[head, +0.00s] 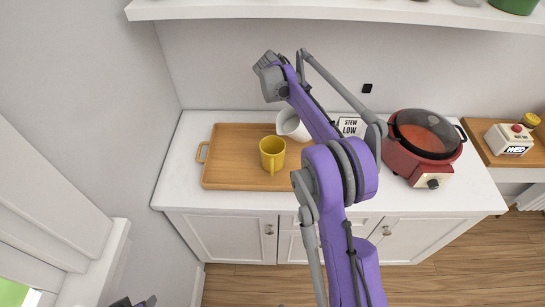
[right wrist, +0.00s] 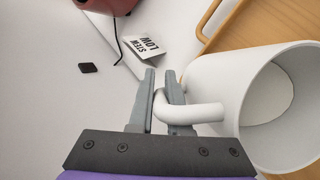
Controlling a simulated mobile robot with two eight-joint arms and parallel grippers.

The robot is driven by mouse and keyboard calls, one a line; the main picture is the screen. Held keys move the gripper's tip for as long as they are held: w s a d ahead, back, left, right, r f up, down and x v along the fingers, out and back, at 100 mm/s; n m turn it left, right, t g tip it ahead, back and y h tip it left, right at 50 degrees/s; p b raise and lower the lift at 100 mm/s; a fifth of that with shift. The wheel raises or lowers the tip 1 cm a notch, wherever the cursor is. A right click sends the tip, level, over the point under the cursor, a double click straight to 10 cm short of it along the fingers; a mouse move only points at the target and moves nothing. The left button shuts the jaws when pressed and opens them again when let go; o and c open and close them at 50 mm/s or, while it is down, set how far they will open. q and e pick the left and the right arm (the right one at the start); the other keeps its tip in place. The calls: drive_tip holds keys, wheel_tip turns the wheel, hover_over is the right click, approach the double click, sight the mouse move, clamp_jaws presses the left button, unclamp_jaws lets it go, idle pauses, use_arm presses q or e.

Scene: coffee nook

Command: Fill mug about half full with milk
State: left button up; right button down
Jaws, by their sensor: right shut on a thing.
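The yellow mug (head: 272,153) stands upright on the wooden tray (head: 225,168); its contents cannot be made out. A white pitcher (head: 288,124) is just behind and to the right of the mug, partly hidden by my right arm. In the right wrist view, my right gripper (right wrist: 160,88) is shut on the handle of the white pitcher (right wrist: 215,82). A pale round surface shows inside the pitcher; I cannot tell whether it is milk or the bottom.
A "STEW LOW" sign (head: 352,127) and a red stew pot (head: 421,150) stand on the white counter (head: 188,135) to the right. A wooden board (head: 490,150) with a small button box (head: 508,140) is farther right. A shelf (head: 330,12) runs overhead. The tray's left part is clear.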

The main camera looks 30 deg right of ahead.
drive_tip(key=shift+s+a, duration=0.1)
drive_tip(key=shift+s+a, duration=0.4)
drive_tip(key=shift+a, duration=0.15)
drive_tip(key=shift+r, duration=0.1)
drive_tip(key=shift+s+a+r+h+b, duration=0.1)
drive_tip(key=shift+a+r+h+b, duration=0.05)
drive_tip(key=shift+r+h+b, duration=0.2)
drive_tip(key=shift+a+r+h+b, duration=0.15)
drive_tip(key=shift+r+h, duration=0.1)
drive_tip(key=shift+r, duration=0.15)
idle(0.3)
drive_tip(key=shift+a+r, duration=0.1)
drive_tip(key=shift+r, duration=0.15)
drive_tip(key=shift+r+h, duration=0.1)
drive_tip(key=shift+h, duration=0.2)
drive_tip(key=shift+s+a+r+m+h, duration=0.15)
drive_tip(key=shift+r+m+h, duration=0.15)
drive_tip(key=shift+r, duration=0.15)
